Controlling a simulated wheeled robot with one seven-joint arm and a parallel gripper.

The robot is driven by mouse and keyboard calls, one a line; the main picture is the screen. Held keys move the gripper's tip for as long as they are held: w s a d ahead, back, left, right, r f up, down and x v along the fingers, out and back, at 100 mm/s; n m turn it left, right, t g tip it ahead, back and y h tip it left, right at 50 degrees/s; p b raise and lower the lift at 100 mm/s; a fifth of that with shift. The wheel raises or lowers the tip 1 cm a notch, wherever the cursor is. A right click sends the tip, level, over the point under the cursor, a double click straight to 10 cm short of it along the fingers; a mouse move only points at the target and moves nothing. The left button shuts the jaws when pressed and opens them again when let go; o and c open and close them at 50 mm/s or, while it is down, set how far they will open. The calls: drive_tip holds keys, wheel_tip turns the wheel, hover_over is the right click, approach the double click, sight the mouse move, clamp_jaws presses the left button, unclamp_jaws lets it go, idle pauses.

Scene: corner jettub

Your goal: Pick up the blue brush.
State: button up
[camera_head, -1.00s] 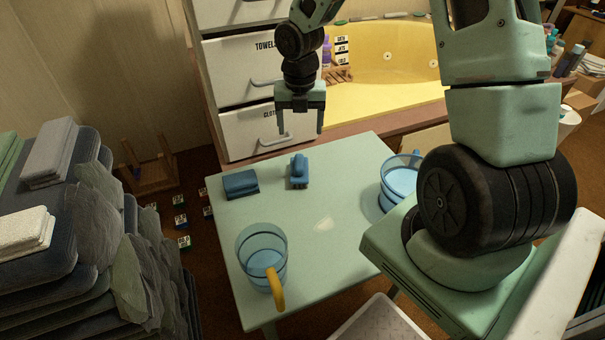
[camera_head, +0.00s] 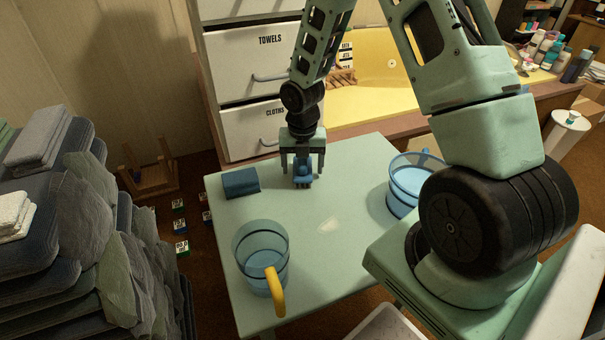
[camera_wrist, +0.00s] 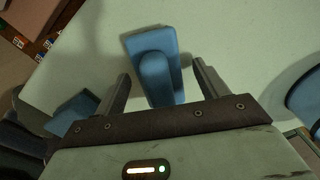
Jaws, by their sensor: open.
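The blue brush (camera_head: 302,182) lies on the pale green table (camera_head: 330,270), near its far edge. My gripper (camera_head: 302,172) is directly over it, pointing down, with the fingers apart on either side in the head view. In the wrist view the brush (camera_wrist: 155,65) shows as a flat blue base with a raised rounded handle. Its near end lies between the two open fingertips (camera_wrist: 160,72), with a gap on each side. Nothing is held. I cannot tell the exact height of the fingertips above the table.
A folded dark blue cloth or block (camera_head: 240,182) lies left of the brush. A clear blue mug with a yellow handle (camera_head: 262,250) stands at the front left, and another blue container (camera_head: 408,185) at the right. White drawers (camera_head: 255,90) and a yellow tub (camera_head: 385,75) are behind.

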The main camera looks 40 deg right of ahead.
drive_tip(key=shift+f, duration=0.35)
drive_tip(key=c, duration=1.2)
wheel_tip(320, 180, up, 10)
drive_tip(key=p, duration=0.3)
drive_tip(key=shift+r+p, duration=0.1)
drive_tip(key=shift+p, duration=0.2)
drive_tip(key=o, duration=0.3)
drive_tip(key=shift+c, duration=0.3)
